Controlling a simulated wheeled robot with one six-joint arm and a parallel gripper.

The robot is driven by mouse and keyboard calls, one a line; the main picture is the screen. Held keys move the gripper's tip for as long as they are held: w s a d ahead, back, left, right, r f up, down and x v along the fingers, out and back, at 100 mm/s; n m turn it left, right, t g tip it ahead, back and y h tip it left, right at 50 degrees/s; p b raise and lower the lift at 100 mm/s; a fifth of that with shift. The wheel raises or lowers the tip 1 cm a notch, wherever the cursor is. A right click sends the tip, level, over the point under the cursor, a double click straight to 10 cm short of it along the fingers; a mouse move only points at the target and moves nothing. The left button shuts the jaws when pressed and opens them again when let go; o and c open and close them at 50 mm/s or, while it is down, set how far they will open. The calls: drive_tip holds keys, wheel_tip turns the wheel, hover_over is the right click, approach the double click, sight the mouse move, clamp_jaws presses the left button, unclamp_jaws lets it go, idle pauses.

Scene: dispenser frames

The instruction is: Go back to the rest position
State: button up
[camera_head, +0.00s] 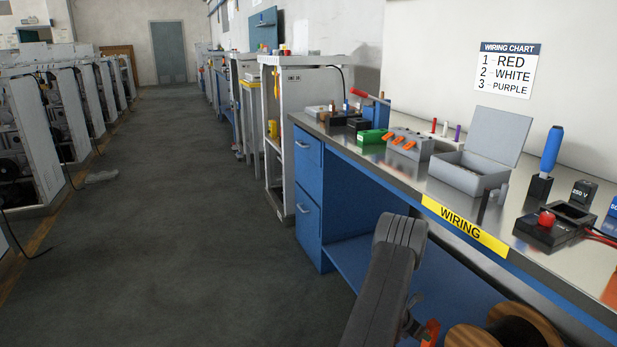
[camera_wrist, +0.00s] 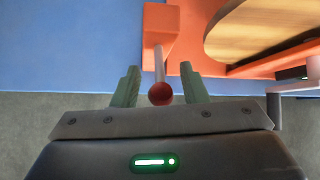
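My gripper (camera_wrist: 160,88) shows in the wrist view with its two green fingers apart, open. A red ball knob (camera_wrist: 160,94) on a pale rod appears between the fingers, with a visible gap on each side. The rod leads up to an orange bracket (camera_wrist: 160,45). I cannot tell the knob's depth relative to the fingertips. In the head view my grey arm reaches down in front of the blue workbench (camera_head: 308,160). The fingers cannot be made out there. An orange part (camera_head: 430,333) shows beside the arm's lower end.
A wooden spool (camera_head: 465,338) is close to the arm, low at the bench; its round flange (camera_wrist: 265,30) fills the wrist view's upper right. The bench top holds a grey open box (camera_head: 470,175), a blue-handled tool (camera_head: 551,150) and a red-knobbed device (camera_head: 550,230).

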drive_tip(key=s+a+f+t+h+b, duration=0.1)
drive_tip(key=s+a+f+h+b, duration=0.1)
drive_tip(key=a+h, duration=0.2)
drive_tip(key=s+a+f+t+h+b, duration=0.1)
drive_tip(key=a+f+t+h+b, duration=0.1)
drive_tip(key=a+h, duration=0.3)
drive_tip(key=a, duration=0.2)
drive_tip(key=shift+s+a+m, duration=0.3)
drive_tip(key=shift+s+a, duration=0.1)
idle(0.8)
drive_tip(key=shift+r, duration=0.1)
